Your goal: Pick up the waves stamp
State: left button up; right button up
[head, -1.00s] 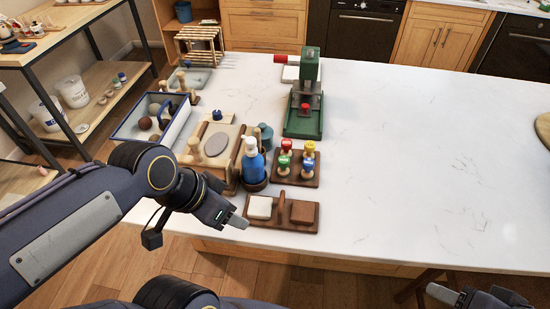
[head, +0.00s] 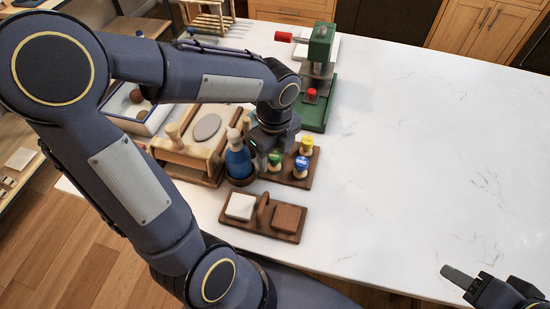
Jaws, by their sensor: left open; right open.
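Stamps with coloured tops stand on a small wooden stand (head: 290,181) in the head view. I see a yellow-topped stamp (head: 307,144), a green-topped stamp (head: 275,160) and a blue-topped stamp (head: 301,164). The red-topped one is hidden behind my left gripper. The pictures on the tops are too small to tell which one is the waves stamp. My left gripper (head: 263,160) is open and points down at the left back of the stand, close to the green-topped stamp. My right gripper (head: 462,282) is open and empty at the lower right, far from the stamps.
A blue bottle (head: 238,163) stands just left of the stamps. A wooden holder with a white block (head: 240,206) and a brown block (head: 289,219) lies in front. A green press (head: 316,95) stands behind. The table's right side (head: 430,150) is clear.

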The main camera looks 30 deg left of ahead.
pick_arm(q)
jog(key=shift+f, duration=1.4)
jog(key=c, duration=1.1)
jog(key=shift+r, duration=0.1)
